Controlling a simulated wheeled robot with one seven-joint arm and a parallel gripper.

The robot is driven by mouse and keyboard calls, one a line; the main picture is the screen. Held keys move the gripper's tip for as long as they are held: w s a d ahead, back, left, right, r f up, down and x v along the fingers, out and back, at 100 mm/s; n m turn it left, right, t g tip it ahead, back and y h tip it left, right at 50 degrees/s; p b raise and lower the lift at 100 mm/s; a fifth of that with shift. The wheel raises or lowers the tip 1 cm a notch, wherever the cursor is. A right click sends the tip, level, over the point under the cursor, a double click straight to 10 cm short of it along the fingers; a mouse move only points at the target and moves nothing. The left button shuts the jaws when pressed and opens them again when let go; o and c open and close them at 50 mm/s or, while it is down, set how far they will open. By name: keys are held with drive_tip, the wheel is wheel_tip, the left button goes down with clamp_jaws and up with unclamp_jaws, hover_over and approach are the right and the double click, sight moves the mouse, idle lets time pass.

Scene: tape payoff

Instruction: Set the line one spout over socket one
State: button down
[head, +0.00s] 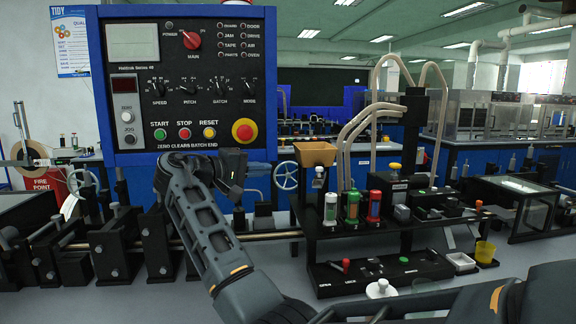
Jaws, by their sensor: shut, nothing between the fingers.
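Several curved beige tubes (352,122) rise from a black column (411,125) on the black bench fixture at centre right. Their lower ends come down behind the upright cylinders; I cannot tell which one is the line one spout. My gripper (236,178) is shut and empty below the control panel, left of the fixture and apart from the tubes.
A blue-framed control panel (187,75) stands close behind my gripper. A tan bin (315,153) sits left of the tubes. A lower black tray (380,270), a yellow cup (485,252) and a white dish (461,262) are in front. Black roller blocks (113,245) line the left.

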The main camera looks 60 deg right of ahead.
drive_tip(key=p, duration=0.2)
approach(320, 174)
drive_tip(key=w+d+r, duration=0.1)
drive_tip(key=w+d, duration=0.3)
drive_tip(key=shift+s+d+f, duration=0.1)
drive_tip(key=shift+s+d, duration=0.3)
drive_tip(key=shift+s, duration=0.25)
drive_tip(key=shift+s+d+f, duration=0.1)
drive_tip(key=shift+s+d, duration=0.3)
drive_tip(key=shift+s, duration=0.3)
drive_tip(key=shift+s+d+f, duration=0.1)
drive_tip(key=shift+s+d, duration=0.25)
drive_tip(key=shift+s, duration=0.3)
